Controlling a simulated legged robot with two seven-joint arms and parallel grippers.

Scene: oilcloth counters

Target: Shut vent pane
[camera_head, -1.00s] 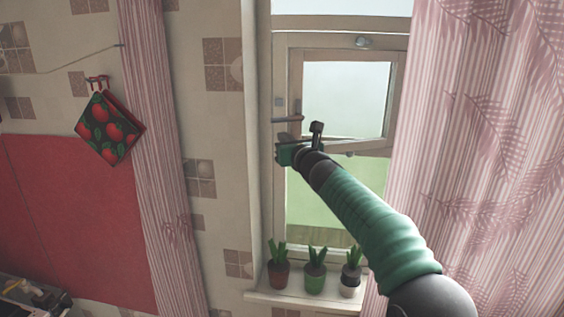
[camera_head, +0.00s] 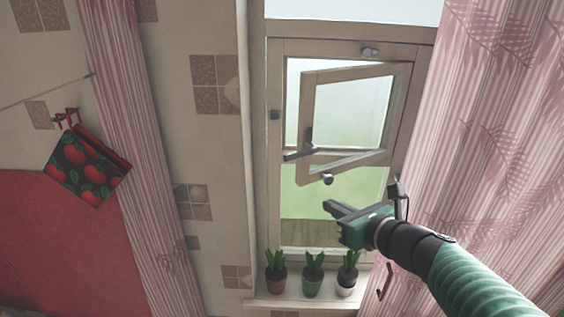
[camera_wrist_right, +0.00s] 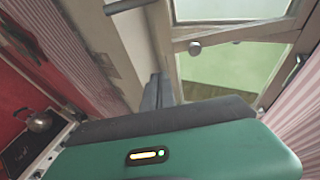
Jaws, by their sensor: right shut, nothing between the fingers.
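The vent pane (camera_head: 307,105) is a small wooden-framed glazed sash in the upper part of the window. It stands ajar, its left edge swung out from the frame and its right side at the hinges. A dark lever handle (camera_head: 310,140) is on its left stile, and a round knob (camera_head: 328,179) shows at its lower edge. My right gripper (camera_head: 333,208) is shut and empty, below the pane and apart from it. In the right wrist view, its dark fingers (camera_wrist_right: 157,90) lie together, with the knob (camera_wrist_right: 195,48) beyond to the right. My left gripper is out of view.
Pink curtains hang on the left (camera_head: 135,130) and right (camera_head: 490,130), the right one close to my arm. Potted plants (camera_head: 312,287) stand on the sill (camera_head: 262,303) below. A patterned pot holder (camera_head: 87,170) hangs on the wall.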

